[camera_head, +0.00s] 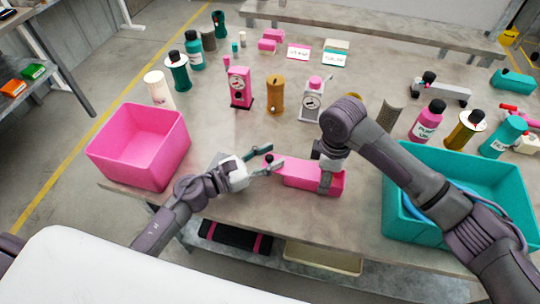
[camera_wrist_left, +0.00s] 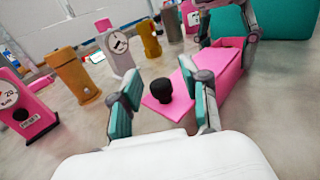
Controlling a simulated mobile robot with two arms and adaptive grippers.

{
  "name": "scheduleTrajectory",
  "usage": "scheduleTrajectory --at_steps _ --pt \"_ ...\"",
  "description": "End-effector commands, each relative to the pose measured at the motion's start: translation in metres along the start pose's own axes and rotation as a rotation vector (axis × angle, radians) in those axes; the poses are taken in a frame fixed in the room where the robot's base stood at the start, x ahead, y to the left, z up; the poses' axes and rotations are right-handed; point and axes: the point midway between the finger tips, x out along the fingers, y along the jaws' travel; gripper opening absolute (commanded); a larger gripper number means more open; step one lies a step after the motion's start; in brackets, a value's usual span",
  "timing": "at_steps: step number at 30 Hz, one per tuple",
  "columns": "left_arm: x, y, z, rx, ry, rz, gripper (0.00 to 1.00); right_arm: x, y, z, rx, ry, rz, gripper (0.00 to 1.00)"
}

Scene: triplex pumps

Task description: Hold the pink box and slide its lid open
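The pink box (camera_head: 304,178) lies on the grey table, in front of the middle row of pumps. Its pink lid (camera_wrist_left: 178,100) sticks out from the box's left end towards my left gripper, and a dark gap shows at the box's far end. A black knob (camera_wrist_left: 163,91) stands on the lid. My left gripper (camera_head: 268,161) is open, its teal fingers on either side of the knob with gaps in the left wrist view. My right gripper (camera_head: 327,178) comes down over the right part of the box, its fingers shut on the sides; the arm partly hides it.
A pink crate (camera_head: 128,170) stands at the left and a teal crate (camera_head: 395,215) at the right. Behind the box stand a pink pump (camera_head: 239,86), an orange cylinder (camera_head: 275,93) and a grey pump (camera_head: 312,101).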

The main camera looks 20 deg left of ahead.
Motion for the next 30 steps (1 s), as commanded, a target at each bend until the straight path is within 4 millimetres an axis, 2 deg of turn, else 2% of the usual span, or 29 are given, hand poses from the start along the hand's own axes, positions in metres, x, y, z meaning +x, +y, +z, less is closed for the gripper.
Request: scheduleTrajectory --at_steps 5,8,19,24,30 --pt "0.0 0.0 0.002 0.002 0.0 -0.001 0.46 -0.001 0.0 0.0 0.0 0.001 0.001 0.13" --pt "0.0 0.001 0.011 0.005 0.001 -0.001 0.46 -0.001 0.0 0.0 0.0 0.001 0.001 0.13" --pt "0.0 0.0 0.08 0.009 0.0 -0.004 0.46 0.0 0.0 0.0 0.0 0.001 0.001 0.13" --pt "0.0 0.0 0.094 0.005 0.002 -0.002 0.46 0.0 0.0 0.0 0.0 0.001 0.001 0.13" --pt "0.0 0.0 0.1 -0.001 0.0 -0.001 0.46 0.0 0.0 0.0 0.0 0.001 0.001 0.13"
